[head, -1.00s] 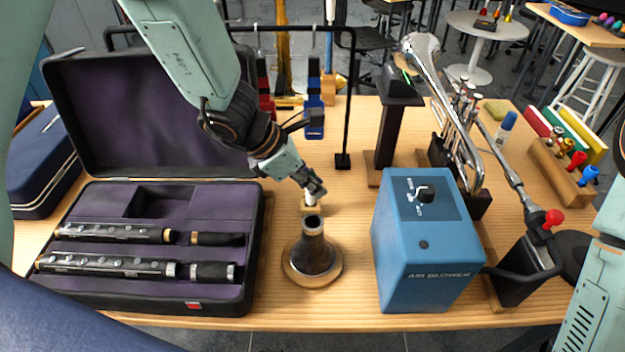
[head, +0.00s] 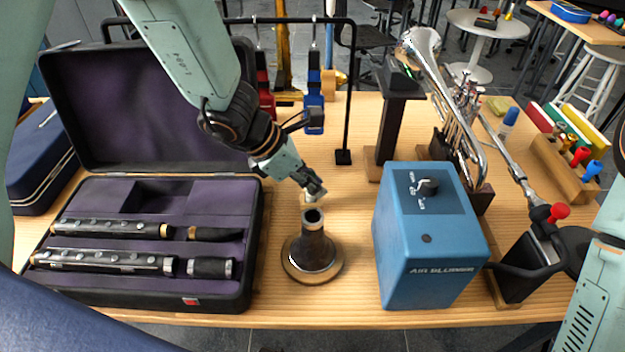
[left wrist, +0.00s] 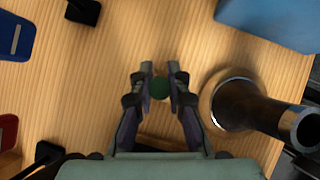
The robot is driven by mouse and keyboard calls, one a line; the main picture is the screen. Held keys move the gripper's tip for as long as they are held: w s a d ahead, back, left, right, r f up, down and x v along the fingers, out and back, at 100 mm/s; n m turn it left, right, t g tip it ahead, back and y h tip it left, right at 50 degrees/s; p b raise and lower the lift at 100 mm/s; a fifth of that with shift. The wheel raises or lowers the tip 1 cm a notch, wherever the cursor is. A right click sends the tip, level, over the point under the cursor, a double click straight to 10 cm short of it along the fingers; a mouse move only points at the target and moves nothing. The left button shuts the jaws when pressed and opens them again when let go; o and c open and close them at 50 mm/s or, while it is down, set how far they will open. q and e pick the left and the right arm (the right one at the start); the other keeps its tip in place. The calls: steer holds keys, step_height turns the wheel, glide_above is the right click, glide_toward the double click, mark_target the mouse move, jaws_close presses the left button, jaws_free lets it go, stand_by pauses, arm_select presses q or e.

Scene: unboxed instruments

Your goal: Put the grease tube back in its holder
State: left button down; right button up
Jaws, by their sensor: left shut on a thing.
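My left gripper (head: 316,190) is shut on the grease tube, just behind the dark upright bell-shaped piece. In the left wrist view the tube's round green end (left wrist: 159,88) sits between the two fingertips. In the head view only a small pale part (head: 308,198) shows under the fingers, and I cannot tell whether it is tube or holder. The holder is not clearly visible, so I cannot tell whether the tube is in it or above it.
The dark bell-shaped piece (head: 312,245) stands close in front of my left gripper. An open case (head: 255,245) with instrument parts lies to the left. A blue air blower (head: 425,240) stands to the right. A black rack (head: 349,100) rises behind. Some bare table lies between.

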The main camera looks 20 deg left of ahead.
stand_by(0.4)
arm_select(q)
steer(key=c, duration=1.2)
jaws_free()
steer(key=shift+v, duration=6)
